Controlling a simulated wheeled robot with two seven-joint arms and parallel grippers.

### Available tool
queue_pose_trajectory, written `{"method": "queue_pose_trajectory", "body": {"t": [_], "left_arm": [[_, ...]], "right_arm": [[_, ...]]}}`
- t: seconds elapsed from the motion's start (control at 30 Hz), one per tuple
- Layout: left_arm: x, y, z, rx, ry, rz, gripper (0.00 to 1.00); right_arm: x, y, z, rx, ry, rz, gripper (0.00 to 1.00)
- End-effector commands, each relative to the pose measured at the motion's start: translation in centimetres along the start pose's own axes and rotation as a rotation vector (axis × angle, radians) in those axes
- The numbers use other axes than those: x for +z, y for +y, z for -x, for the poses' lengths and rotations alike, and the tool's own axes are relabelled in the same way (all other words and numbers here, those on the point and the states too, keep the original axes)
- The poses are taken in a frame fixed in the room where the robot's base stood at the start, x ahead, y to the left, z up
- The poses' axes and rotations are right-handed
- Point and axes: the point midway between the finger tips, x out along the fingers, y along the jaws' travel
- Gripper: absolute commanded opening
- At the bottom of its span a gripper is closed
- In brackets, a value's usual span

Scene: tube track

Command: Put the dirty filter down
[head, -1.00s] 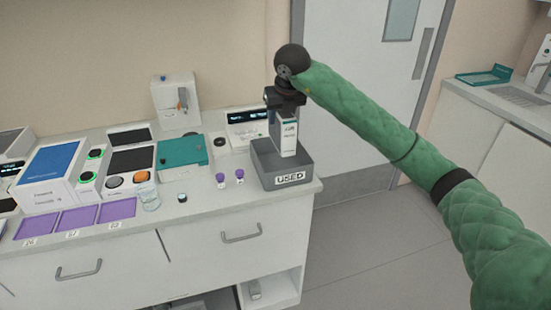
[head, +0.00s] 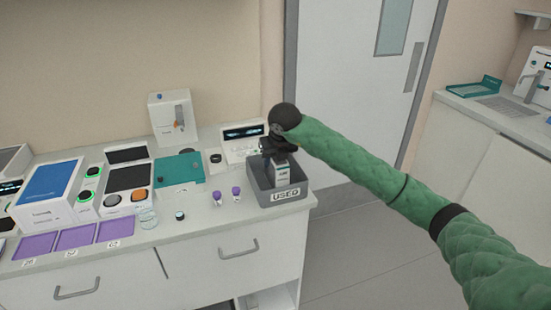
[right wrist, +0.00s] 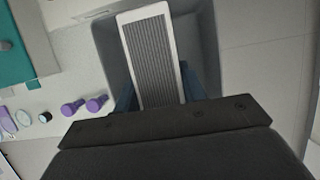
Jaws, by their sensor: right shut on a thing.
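The dirty filter (head: 283,174) is a white-framed block with a grey pleated face, which shows in the right wrist view (right wrist: 155,60). My right gripper (head: 276,149) is shut on its upper end. The filter stands roughly upright inside the grey bin labelled USED (head: 294,193), its lower part hidden by the bin's front wall. I cannot tell whether it touches the bin's floor. The bin's wall also shows around it in the right wrist view (right wrist: 116,58). My left gripper is not in view.
A white device with a display (head: 243,150) is behind the bin. The counter (head: 215,225) ends just right of the bin.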

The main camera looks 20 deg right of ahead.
Motion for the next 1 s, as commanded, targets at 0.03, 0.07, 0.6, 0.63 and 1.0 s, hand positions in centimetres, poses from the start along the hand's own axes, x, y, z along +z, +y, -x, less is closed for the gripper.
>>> {"method": "queue_pose_trajectory", "body": {"t": [0.03, 0.07, 0.6, 0.63, 1.0], "left_arm": [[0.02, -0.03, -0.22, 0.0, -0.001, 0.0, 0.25], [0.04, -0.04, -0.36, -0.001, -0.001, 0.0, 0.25], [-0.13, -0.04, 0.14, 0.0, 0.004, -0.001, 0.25], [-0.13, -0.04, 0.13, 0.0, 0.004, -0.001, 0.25], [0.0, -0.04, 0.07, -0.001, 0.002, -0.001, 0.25]], "right_arm": [[-0.04, 0.0, -0.09, 0.0, 0.0, 0.0, 0.14], [-0.07, 0.0, -0.18, 0.0, 0.0, 0.0, 0.14], [-0.16, -0.01, -0.4, 0.0, 0.0, 0.0, 0.58], [-0.15, -0.01, -0.4, 0.0, 0.0, 0.0, 0.62], [-0.1, -0.01, -0.26, 0.0, 0.0, 0.0, 0.62]]}}
